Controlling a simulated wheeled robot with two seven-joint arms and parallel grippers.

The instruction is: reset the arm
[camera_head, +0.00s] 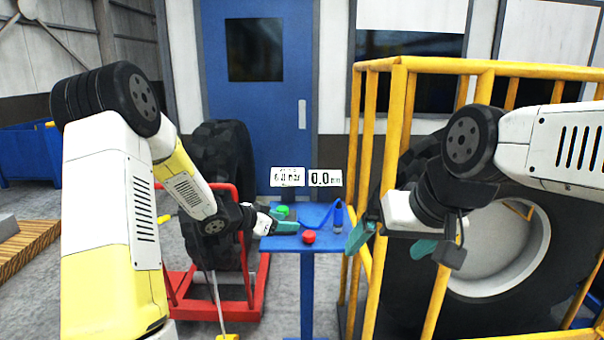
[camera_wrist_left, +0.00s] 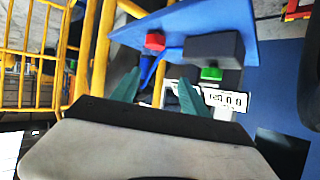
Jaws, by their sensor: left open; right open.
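My left gripper (camera_head: 283,220) has teal fingers and is at the left edge of the small blue table (camera_head: 300,243), close to a green button (camera_head: 282,211). In the left wrist view its two fingers (camera_wrist_left: 157,90) are apart with nothing between them. My right gripper (camera_head: 392,243) is to the right of the table, in front of the yellow railing, with its teal fingers spread wide and empty. A red button (camera_head: 309,237) is on the table to the right of the left gripper. In the left wrist view the green button (camera_wrist_left: 211,73) is on a dark box (camera_wrist_left: 214,47).
A blue handheld device (camera_head: 338,217) with a cable stands on the table's right side. Two displays (camera_head: 325,178) are behind the table. Yellow railing (camera_head: 398,110) surrounds a large tyre (camera_head: 500,270) at right. A red stand (camera_head: 220,299) holds another tyre (camera_head: 222,160) at left.

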